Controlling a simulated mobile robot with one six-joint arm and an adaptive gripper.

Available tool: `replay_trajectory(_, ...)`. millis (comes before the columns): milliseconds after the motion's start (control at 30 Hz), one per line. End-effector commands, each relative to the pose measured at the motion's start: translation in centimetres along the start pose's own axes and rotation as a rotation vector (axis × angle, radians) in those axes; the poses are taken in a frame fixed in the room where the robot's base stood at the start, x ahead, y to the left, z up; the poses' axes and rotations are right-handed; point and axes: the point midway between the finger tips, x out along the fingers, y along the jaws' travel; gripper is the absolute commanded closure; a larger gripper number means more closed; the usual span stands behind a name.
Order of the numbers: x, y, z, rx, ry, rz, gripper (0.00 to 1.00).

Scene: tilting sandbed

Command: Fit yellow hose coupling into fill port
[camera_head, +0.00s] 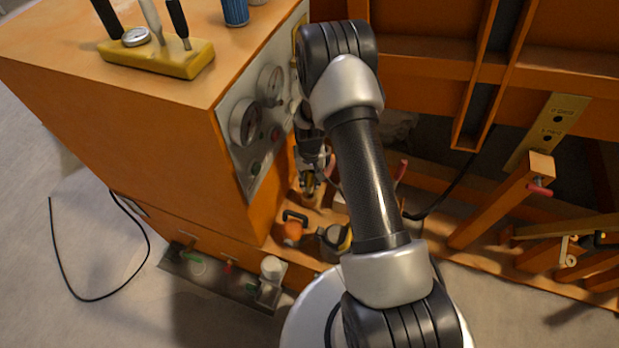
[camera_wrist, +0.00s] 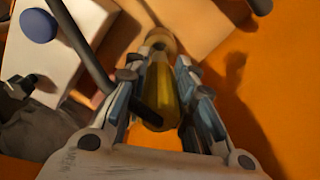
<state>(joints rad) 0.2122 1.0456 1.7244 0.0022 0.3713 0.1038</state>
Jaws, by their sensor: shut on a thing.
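The yellow coupling (camera_wrist: 160,92) sits between the two fingers of my gripper (camera_wrist: 157,76) in the wrist view, with its long side pointing away from the camera. My gripper is shut on it. A paler round end (camera_wrist: 160,40) shows beyond the fingertips; I cannot tell whether it is part of the coupling or touches something. In the head view my gripper (camera_head: 309,178) is low beside the orange cabinet's gauge panel, partly hidden by my arm, with a small yellowish piece at its tip. I cannot identify the fill port with certainty in either view.
The orange cabinet (camera_head: 110,125) stands left, with a gauge panel (camera_head: 262,115). A low plate with fittings (camera_head: 225,278) lies at its foot. Orange frame beams (camera_head: 500,205) stand right. In the wrist view, a dark rod (camera_wrist: 80,40) crosses near the left finger, by a white block (camera_wrist: 70,60).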

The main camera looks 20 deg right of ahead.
Motion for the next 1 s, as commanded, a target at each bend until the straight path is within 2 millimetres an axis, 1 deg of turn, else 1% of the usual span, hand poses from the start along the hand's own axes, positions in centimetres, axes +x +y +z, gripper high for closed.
replay_trajectory(33, 0.67, 0.0, -0.02, 0.0, 0.001, 0.0, 1.0)
replay_trajectory(200, 1.24, 0.0, -0.04, 0.0, 0.001, 0.0, 1.0)
replay_trajectory(1000, 1.21, 0.0, -0.02, 0.0, 0.001, 0.0, 1.0)
